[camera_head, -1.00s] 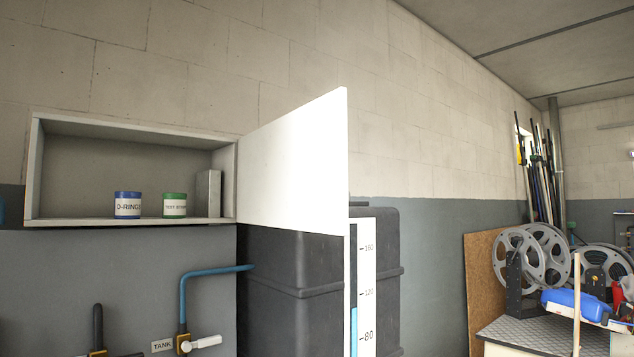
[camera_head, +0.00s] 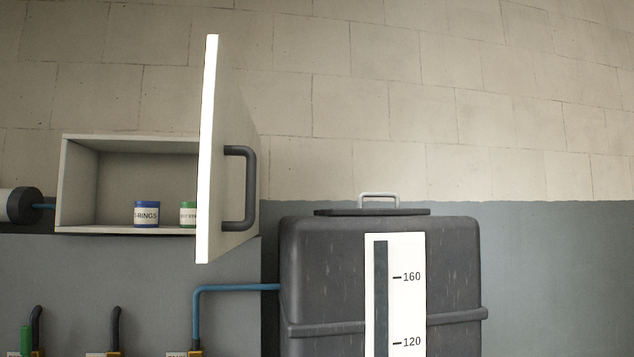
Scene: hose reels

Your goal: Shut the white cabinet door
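The white cabinet (camera_head: 78,190) is fixed to the block wall at the left. Its white door (camera_head: 208,150) is hinged on the right side and stands wide open, swung out toward me, seen nearly edge-on. A dark grey bar handle (camera_head: 250,188) is on the door's outer face, which is turned to the right. Inside the cabinet are a blue can (camera_head: 147,214) labelled O-rings and a green can (camera_head: 188,214), partly hidden by the door. My gripper is not in view.
A large dark tank (camera_head: 330,265) with a white level gauge (camera_head: 405,290) stands right of and below the door. A blue pipe (camera_head: 235,288) runs to it, and dark valve levers (camera_head: 116,325) stick up at lower left. The wall right of the door is bare.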

